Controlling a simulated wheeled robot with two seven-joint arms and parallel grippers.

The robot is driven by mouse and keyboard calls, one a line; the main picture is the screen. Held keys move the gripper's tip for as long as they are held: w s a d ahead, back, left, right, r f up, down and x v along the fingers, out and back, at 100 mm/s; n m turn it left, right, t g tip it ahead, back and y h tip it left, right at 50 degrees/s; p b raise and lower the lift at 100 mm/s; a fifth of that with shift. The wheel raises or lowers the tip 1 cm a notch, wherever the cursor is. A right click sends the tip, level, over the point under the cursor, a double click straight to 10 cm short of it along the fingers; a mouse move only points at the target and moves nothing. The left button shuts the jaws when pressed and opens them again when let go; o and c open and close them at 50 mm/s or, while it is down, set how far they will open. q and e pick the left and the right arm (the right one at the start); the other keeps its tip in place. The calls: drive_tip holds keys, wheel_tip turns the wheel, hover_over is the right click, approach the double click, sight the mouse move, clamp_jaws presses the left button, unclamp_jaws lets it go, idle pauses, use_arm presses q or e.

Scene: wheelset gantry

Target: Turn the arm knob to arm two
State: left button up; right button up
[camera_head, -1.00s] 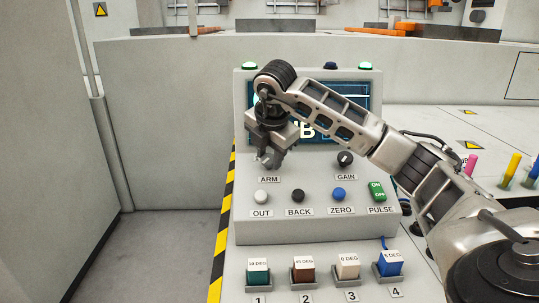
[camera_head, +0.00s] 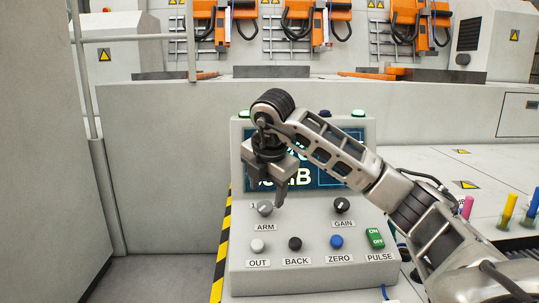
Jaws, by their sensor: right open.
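The arm knob (camera_head: 265,208), small, dark and round with a light mark, sits above the ARM label on the grey control console (camera_head: 300,275). A "1" shows at its upper left; I cannot tell exactly which way the mark points. My right gripper (camera_head: 266,188) hangs just above and in front of the knob, open and empty. One finger comes down beside the knob's right edge. The gripper seems apart from the knob, and it hides the panel above it. My left gripper is not in view.
The gain knob (camera_head: 342,206) is to the right. Below are the white OUT (camera_head: 257,245), black BACK (camera_head: 295,243) and blue ZERO (camera_head: 336,241) buttons and the green PULSE switch (camera_head: 375,238). My right arm partly covers the screen (camera_head: 333,180).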

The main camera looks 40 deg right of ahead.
use_arm(q)
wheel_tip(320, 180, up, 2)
drive_tip(key=p, duration=0.4)
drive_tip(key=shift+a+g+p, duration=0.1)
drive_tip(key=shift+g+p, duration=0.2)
use_arm(e)
drive_tip(key=v, duration=1.1)
drive_tip(key=shift+r, duration=0.3)
drive_tip(key=shift+s+f, duration=0.1)
drive_tip(key=shift+s, duration=0.1)
